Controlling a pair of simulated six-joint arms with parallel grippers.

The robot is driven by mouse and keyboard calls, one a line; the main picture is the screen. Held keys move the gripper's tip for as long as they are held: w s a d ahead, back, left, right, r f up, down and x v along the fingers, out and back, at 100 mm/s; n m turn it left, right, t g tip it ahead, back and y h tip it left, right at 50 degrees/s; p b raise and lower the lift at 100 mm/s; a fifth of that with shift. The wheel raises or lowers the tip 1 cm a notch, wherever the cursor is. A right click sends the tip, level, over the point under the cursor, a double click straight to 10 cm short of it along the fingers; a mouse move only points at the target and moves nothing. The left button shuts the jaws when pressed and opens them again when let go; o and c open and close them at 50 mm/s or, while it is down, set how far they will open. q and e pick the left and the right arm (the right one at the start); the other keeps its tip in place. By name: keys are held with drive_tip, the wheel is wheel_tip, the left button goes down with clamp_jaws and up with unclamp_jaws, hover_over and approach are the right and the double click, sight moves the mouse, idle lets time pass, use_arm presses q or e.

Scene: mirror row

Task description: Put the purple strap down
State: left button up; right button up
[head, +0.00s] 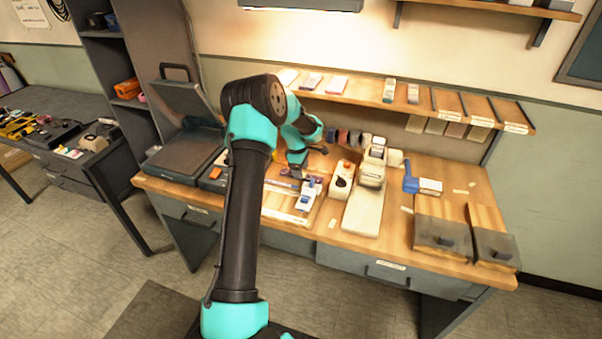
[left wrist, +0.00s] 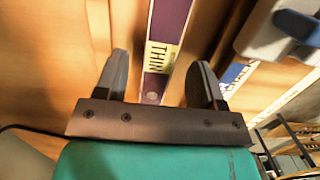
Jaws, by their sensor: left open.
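A long flat purple strip (left wrist: 171,18), which looks like the purple strap, lies on the wooden surface in the left wrist view. It has pale edges and a pale label reading "THIN". My left gripper (left wrist: 159,62) is open, one finger on each side of the strip, with gaps between the fingers and its edges. Whether the strip touches anything under it I cannot tell. In the head view my left gripper (head: 298,166) is over the left-middle part of the workbench (head: 400,245), and the arm hides part of the bench there. My right gripper is not in view.
A wooden shelf (head: 450,104) runs behind. Two wooden trays with grey fronts are at the bench's right end.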

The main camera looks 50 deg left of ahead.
use_arm(q)
wheel_tip(320, 180, up, 10)
drive_tip(key=a, duration=0.1)
drive_tip(key=shift+s+r, duration=0.2)
drive_tip(key=shift+s, duration=0.1)
idle(0.6)
